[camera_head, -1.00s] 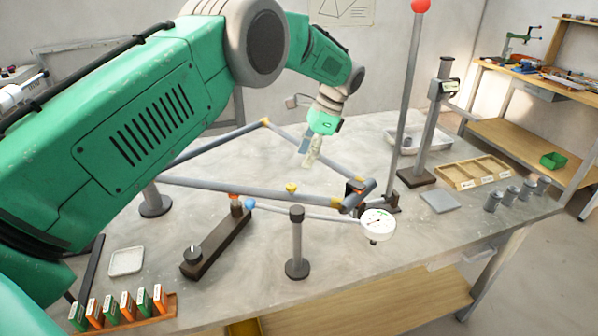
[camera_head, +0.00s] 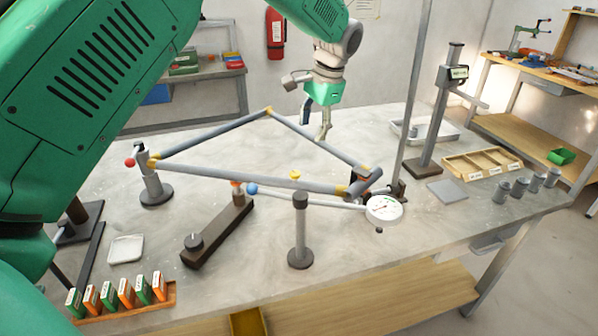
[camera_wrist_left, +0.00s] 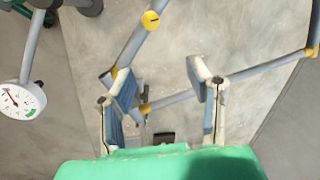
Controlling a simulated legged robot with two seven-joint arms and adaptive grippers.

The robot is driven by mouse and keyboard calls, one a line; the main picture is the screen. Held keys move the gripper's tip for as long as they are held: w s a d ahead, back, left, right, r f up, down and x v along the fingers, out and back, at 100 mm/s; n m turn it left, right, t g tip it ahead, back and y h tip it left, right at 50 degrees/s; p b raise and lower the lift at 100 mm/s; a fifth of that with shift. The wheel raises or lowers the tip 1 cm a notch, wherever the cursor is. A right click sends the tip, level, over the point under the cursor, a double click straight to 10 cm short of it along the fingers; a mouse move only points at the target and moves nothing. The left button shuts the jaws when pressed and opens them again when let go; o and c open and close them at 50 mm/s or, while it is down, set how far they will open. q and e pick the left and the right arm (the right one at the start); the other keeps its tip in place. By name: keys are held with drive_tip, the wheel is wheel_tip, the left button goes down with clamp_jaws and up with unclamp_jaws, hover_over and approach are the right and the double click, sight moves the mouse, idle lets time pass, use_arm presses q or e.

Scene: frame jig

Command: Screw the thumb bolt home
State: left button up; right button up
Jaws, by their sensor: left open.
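A yellow thumb bolt (camera_head: 295,175) stands on the front tube of the grey tube frame (camera_head: 235,178). Its round slotted head (camera_wrist_left: 151,20) shows near the top of the left wrist view. How deep it is screwed in I cannot tell. My left gripper (camera_head: 316,134) is open and empty, pointing down by the frame's rear tube, behind and right of the bolt. In the left wrist view its two blue-padded fingers (camera_wrist_left: 162,85) are spread apart, with frame tubes beyond them and the bolt ahead of the tips. My right gripper is not in view.
A white dial gauge (camera_head: 384,209) sits at the frame's right corner. A grey post (camera_head: 300,232) and a dark bar fixture (camera_head: 217,233) stand in front. A tall stand (camera_head: 436,115) and a wooden tray (camera_head: 482,164) are to the right. Bare table lies inside the frame.

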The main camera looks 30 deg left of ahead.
sight(295, 173)
use_arm(q)
drive_tip(key=s+a+n+t+b, duration=0.1)
drive_tip(key=s+n+t+b, duration=0.3)
drive_tip(key=s+n, duration=0.45)
drive_tip(key=shift+h, duration=0.4)
drive_tip(key=x, duration=1.3)
drive_tip(key=shift+w, duration=0.4)
clamp_jaws()
